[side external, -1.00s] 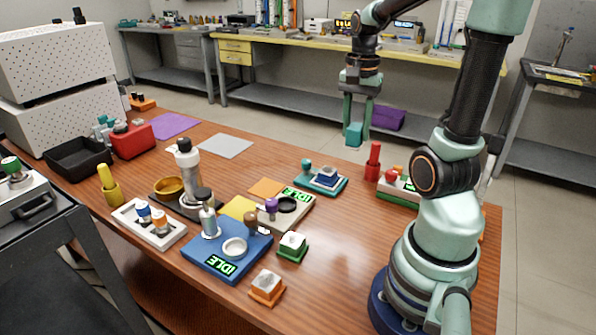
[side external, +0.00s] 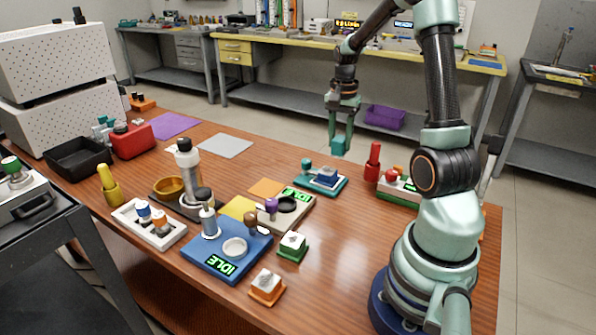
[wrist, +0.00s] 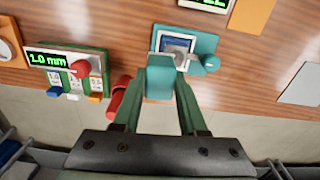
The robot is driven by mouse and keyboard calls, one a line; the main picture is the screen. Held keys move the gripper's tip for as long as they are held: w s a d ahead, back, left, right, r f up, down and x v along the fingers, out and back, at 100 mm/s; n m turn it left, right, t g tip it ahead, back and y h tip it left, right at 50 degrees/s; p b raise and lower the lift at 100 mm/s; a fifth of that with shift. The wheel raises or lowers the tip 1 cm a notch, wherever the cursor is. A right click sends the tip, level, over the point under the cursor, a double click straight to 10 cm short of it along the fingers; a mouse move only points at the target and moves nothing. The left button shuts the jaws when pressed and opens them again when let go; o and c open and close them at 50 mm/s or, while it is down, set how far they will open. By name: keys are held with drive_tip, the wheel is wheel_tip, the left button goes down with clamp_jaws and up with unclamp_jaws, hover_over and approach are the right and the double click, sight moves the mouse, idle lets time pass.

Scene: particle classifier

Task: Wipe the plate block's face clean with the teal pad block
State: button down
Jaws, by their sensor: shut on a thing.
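My gripper (side external: 341,138) is shut on the teal pad block (side external: 340,147), which hangs from the fingertips in the air near the table's far edge. In the wrist view the teal pad block (wrist: 160,80) sits between the two green fingers. The plate block (side external: 328,175), with a blue face and pale rim, sits on a teal base (side external: 316,184) with a teal knob on it. In the wrist view the pad overlaps the lower edge of the plate block (wrist: 176,43). The pad is apart from the plate in the side view.
A red cylinder (side external: 373,162) stands close by, right of the teal base. A green-based unit (side external: 398,190) with a red knob is farther right. An orange mat (side external: 266,187) and an IDLE-display block lie to the left. The wood in front of the teal base is clear.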

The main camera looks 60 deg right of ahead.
sight(339, 158)
drive_tip(key=shift+f, duration=2)
wheel_tip(339, 158, down, 2)
drive_tip(key=shift+w+f, duration=0.1)
drive_tip(key=shift+w, duration=2.8)
drive_tip(key=shift+s, duration=2.95)
drive_tip(key=shift+r, duration=4.1)
